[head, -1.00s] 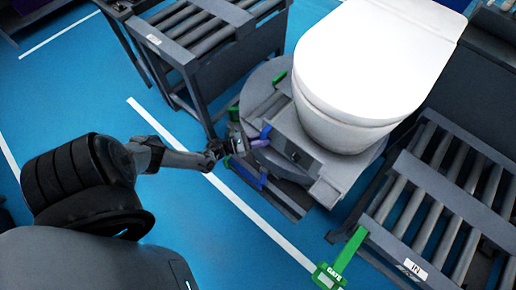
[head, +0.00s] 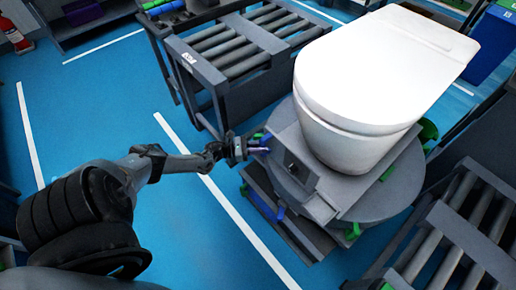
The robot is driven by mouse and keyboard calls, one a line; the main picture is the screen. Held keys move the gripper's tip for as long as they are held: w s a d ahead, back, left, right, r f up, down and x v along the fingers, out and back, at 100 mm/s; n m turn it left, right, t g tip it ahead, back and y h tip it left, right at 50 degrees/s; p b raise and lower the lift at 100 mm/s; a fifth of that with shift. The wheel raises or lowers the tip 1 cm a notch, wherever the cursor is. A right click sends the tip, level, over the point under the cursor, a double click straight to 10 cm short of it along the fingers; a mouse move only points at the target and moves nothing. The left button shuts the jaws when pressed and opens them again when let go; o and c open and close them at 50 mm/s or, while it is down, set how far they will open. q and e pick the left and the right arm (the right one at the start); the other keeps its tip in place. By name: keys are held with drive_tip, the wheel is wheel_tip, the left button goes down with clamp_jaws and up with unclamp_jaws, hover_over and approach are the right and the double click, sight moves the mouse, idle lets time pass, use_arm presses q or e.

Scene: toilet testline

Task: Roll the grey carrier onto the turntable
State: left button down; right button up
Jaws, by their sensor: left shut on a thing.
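The grey carrier (head: 305,172) is a slab with a white toilet (head: 385,70) standing on it. It sits over the round grey turntable (head: 385,202), whose rim shows to the right and below. Small green parts show around the rim. My left gripper (head: 252,149) is at the left corner of the carrier, shut on a small blue-violet handle (head: 264,150). The fingers partly hide the handle, and I cannot tell whether it belongs to the carrier or the turntable. My right gripper is not in view.
A roller conveyor (head: 228,82) stands behind and left of the turntable; another (head: 450,245) stands at the lower right. A dark base with blue parts (head: 275,212) lies under the turntable. The blue floor at left is clear, with white lines. A blue bin (head: 490,45) stands at the upper right.

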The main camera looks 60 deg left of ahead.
use_arm(q)
drive_tip(key=c, duration=1.4)
unclamp_jaws()
drive_tip(key=shift+w+d, duration=0.1)
drive_tip(key=shift+w, duration=0.05)
drive_tip(key=o, duration=0.4)
drive_tip(key=shift+w+d, duration=0.25)
drive_tip(key=shift+w, duration=0.2)
drive_tip(key=shift+v, duration=5.75)
